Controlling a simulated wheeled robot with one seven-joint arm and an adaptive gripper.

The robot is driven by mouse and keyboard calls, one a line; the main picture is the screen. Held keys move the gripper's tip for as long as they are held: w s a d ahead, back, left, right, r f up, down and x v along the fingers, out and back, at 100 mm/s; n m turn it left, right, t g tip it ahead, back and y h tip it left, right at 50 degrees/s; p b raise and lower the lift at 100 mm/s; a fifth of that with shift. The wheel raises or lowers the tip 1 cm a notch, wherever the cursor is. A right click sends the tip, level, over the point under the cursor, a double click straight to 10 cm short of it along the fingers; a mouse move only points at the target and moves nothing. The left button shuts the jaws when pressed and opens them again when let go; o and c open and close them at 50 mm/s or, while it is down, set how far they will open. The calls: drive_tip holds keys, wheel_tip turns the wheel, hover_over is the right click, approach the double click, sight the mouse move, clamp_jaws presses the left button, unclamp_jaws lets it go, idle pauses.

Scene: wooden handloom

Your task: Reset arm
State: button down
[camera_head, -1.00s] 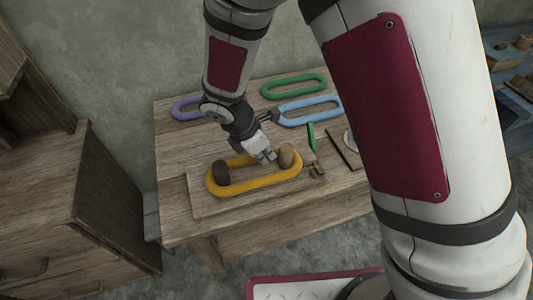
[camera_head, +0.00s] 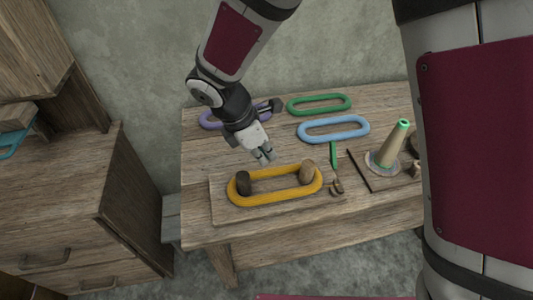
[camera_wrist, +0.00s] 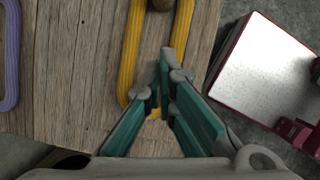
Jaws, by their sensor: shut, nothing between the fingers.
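My gripper (camera_head: 263,154) is shut and empty. In the head view it hangs just behind the yellow loop (camera_head: 275,199), apart from it. The yellow loop lies on a wooden board (camera_head: 222,213) on the table, around two pegs: a dark one (camera_head: 243,182) at its left end and a lighter brown one (camera_head: 307,171) at its right end. In the wrist view my gripper (camera_wrist: 165,75) points down, with the yellow loop (camera_wrist: 131,50) below it and part of one peg (camera_wrist: 160,5) at the top edge.
Purple (camera_head: 210,120), green (camera_head: 319,104) and light blue (camera_head: 334,129) loops lie at the back of the wooden table (camera_head: 205,160). A green-tipped cone (camera_head: 394,146) stands at the right. A wooden cabinet (camera_head: 60,215) stands to the left.

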drive_tip(key=s+d+r+m+y+p, duration=0.15)
drive_tip(key=s+d+r+m, duration=0.25)
drive_tip(key=d+r+m, duration=0.4)
drive_tip(key=s+d+r+m+p, duration=0.2)
drive_tip(key=s+d+r+m, duration=0.15)
drive_tip(key=d+r, duration=0.5)
drive_tip(key=s+d+r+m+t+y+p, duration=0.1)
drive_tip(key=s+d+r+m, duration=0.1)
drive_tip(key=s+r+m, duration=0.2)
drive_tip(key=s+d+r+m+t+y+p, duration=0.1)
drive_tip(key=s+d+r+m+p, duration=0.1)
drive_tip(key=s+r+m, duration=0.3)
drive_tip(key=s+d+m, duration=0.1)
drive_tip(key=s+m, duration=0.2)
drive_tip(key=s, duration=0.2)
drive_tip(key=shift+s+d+r, duration=0.15)
drive_tip(key=shift+s+d, duration=0.15)
drive_tip(key=shift+s, duration=0.05)
drive_tip(key=shift+y, duration=0.25)
drive_tip(key=shift+a, duration=0.3)
